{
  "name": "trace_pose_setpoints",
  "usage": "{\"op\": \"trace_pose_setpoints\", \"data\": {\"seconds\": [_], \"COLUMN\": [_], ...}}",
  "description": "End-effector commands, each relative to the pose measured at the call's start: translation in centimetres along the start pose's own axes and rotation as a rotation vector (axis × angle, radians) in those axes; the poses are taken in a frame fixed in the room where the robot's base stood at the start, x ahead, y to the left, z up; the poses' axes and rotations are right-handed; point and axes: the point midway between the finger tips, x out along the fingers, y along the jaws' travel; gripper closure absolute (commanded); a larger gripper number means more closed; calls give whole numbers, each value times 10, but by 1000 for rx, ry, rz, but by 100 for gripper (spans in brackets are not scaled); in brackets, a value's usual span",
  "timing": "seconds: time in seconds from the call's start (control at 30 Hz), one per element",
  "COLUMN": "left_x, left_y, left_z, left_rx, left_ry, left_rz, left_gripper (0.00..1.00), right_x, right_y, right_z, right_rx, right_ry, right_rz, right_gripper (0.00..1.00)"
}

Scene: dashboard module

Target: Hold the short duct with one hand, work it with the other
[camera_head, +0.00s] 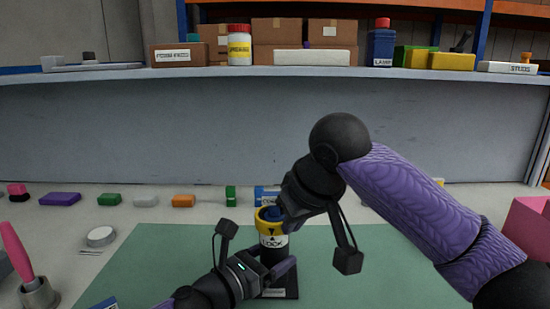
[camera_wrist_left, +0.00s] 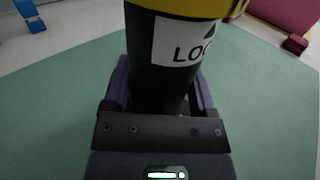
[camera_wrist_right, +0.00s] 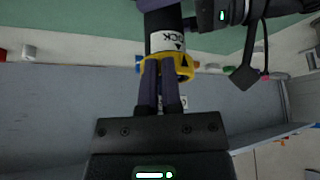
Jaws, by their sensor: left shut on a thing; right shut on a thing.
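The short duct (camera_head: 273,246) is a black upright cylinder with a white label reading LOCK and a yellow collar (camera_head: 268,228) around its top. Something blue (camera_head: 270,213) shows inside the collar. The duct stands on a small dark base (camera_head: 284,293) on the green mat. My left gripper (camera_head: 279,270) is shut around the lower black body; the left wrist view shows the body between its fingers (camera_wrist_left: 160,95). My right gripper (camera_wrist_right: 161,75) comes from above with its fingers close together at the collar end, shut on the duct's top. What exactly lies between its fingertips is hidden.
Small coloured blocks, such as a purple one (camera_head: 60,199) and a green one (camera_head: 109,199), line the table's back. A pink-handled tool in a cup (camera_head: 38,292) stands at left, a pink bin (camera_head: 530,228) at right.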

Motion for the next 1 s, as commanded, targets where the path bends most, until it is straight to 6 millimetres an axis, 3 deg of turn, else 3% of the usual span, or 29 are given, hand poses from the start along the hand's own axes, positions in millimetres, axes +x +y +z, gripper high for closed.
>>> {"op": "trace_pose_setpoints", "data": {"seconds": [0.27, 0.6, 0.97, 1.0], "left_x": [0, 0, 0, 0], "left_y": [-3, -2, -1, -1], "left_z": [-1, -1, -1, -1], "left_rx": [0, -1, -1, -1], "left_ry": [0, 1, 1, 1], "left_rz": [-9, -4, -3, -3], "left_gripper": [100, 100, 100, 23], "right_x": [-7, -52, -56, -56], "right_y": [1, 0, 0, 0], "right_z": [4, -20, -22, -22], "right_rx": [1, 0, -1, -1], "right_ry": [4, 2, 1, 1], "right_rz": [1, 1, 0, 0], "right_gripper": [100, 100, 100, 100]}}
